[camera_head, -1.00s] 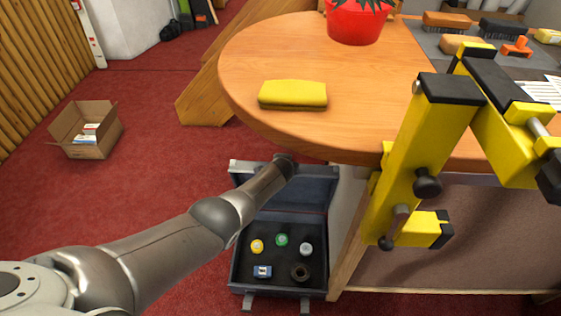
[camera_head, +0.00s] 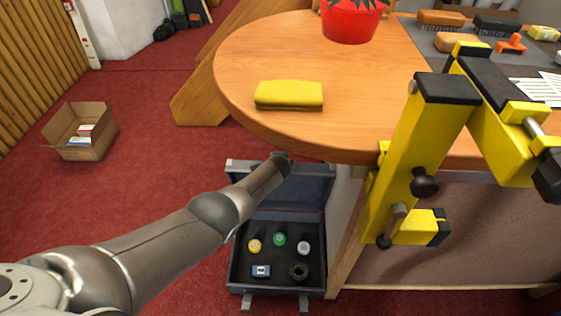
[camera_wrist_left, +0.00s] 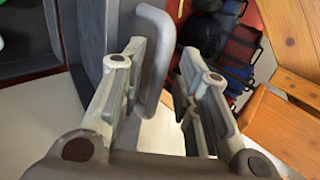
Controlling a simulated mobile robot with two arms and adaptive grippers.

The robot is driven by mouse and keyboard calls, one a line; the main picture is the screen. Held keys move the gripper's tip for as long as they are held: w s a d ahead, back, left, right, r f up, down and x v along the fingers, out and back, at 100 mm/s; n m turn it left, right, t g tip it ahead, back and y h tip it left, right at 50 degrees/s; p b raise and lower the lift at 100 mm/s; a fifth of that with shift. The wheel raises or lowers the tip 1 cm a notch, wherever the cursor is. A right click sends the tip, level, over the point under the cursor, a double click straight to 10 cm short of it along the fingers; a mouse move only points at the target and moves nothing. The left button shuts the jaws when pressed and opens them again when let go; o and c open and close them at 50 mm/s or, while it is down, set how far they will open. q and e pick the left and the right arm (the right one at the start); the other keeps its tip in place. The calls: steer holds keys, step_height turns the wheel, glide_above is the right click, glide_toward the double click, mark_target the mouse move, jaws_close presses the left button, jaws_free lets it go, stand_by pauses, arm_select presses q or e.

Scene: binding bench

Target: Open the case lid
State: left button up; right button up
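The case (camera_head: 233,270) stands on the floor below the round table, with its lid (camera_head: 308,188) raised at the back. Its tray shows several small round items and a blue box. My left arm reaches over the case to the upper edge of the lid; its gripper is hard to make out in the head view. In the left wrist view my left gripper (camera_wrist_left: 162,50) is open. A grey handle (camera_wrist_left: 155,30) lies between its fingers, close to the left finger; whether they touch is unclear. My right gripper is not in view.
The wooden table (camera_head: 250,60) overhangs close to the lid and holds a yellow cloth (camera_head: 289,95) and a red pot (camera_head: 350,22). A yellow and black clamp (camera_head: 415,150) is at right. A cardboard box (camera_head: 85,148) stands on open red carpet at left.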

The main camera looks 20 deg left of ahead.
arm_select(q)
steer(key=shift+s+d, duration=0.2)
steer(key=shift+s, duration=0.05)
steer(key=shift+s+d+r, duration=0.1)
steer(key=v, duration=1.1)
steer(key=shift+a+r, duration=0.2)
steer(key=shift+a, duration=0.05)
stand_by(0.5)
stand_by(0.4)
